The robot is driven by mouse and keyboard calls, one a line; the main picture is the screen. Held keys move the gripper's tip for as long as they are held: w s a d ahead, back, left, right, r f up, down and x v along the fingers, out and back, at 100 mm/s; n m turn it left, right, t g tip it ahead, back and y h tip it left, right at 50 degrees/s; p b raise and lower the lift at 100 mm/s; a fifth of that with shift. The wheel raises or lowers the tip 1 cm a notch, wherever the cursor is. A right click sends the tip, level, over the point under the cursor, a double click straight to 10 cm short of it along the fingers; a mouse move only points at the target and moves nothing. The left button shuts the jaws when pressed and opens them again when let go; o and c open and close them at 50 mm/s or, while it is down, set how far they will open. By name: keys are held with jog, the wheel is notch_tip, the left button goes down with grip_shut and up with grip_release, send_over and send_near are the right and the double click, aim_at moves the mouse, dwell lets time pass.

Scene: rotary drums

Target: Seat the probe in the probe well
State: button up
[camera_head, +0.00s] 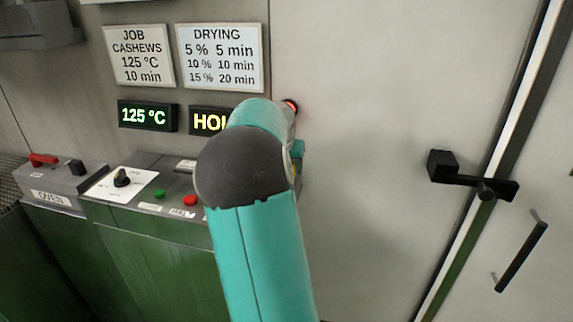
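I cannot make out the probe or the probe well in this view. My teal and dark grey arm rises through the middle of the picture and hides part of the console and the wall behind it. My gripper is hidden behind my own arm, so I cannot see its fingers or whether it holds anything. A small red glowing light (291,106) with a dark rim shows just past the upper right of my arm.
A green console (150,222) with a black knob (122,178), a green button (159,194) and a red button (190,200) stands left. Displays read "125 °C" (147,116) and "HOL" (208,121), partly covered. A black door handle (470,176) juts out at right.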

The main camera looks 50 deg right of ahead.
jog(key=o, duration=0.3)
jog(key=shift+r, duration=0.15)
jog(key=v, duration=1.3)
jog(key=shift+r, duration=0.25)
jog(key=shift+a, duration=0.15)
